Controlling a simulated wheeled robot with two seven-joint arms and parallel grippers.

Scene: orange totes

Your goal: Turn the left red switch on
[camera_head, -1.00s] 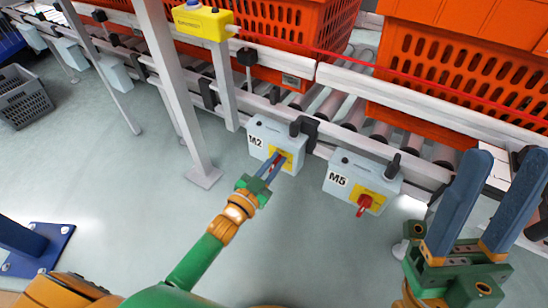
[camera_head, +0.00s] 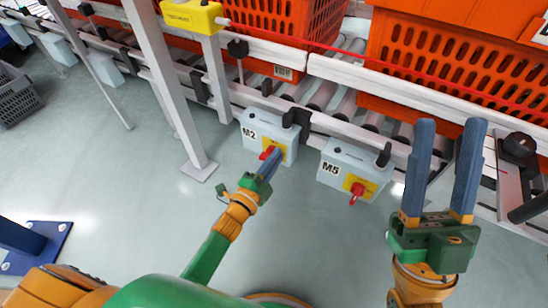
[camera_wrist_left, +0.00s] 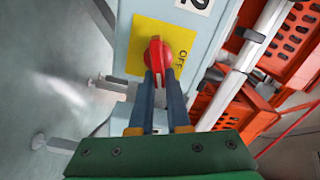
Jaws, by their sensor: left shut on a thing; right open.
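The left red switch (camera_head: 267,152) sits on a yellow plate on the grey-blue box marked M2 (camera_head: 254,118). It also shows in the left wrist view (camera_wrist_left: 156,52), with the word OFF beside it on the plate. My left gripper (camera_head: 270,162) is at the front of this box; in the left wrist view its two blue fingers (camera_wrist_left: 158,78) are shut on the red knob. A second red switch (camera_head: 356,191) is on the box marked M5 (camera_head: 347,160) to the right. My right gripper (camera_head: 447,125) is open and empty, fingers pointing up, right of M5.
The boxes hang on a white conveyor rail (camera_head: 350,75) with orange totes (camera_head: 455,62) behind it. A grey post (camera_head: 165,85) stands left of M2. A yellow box (camera_head: 192,15) is above. The floor in front is clear.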

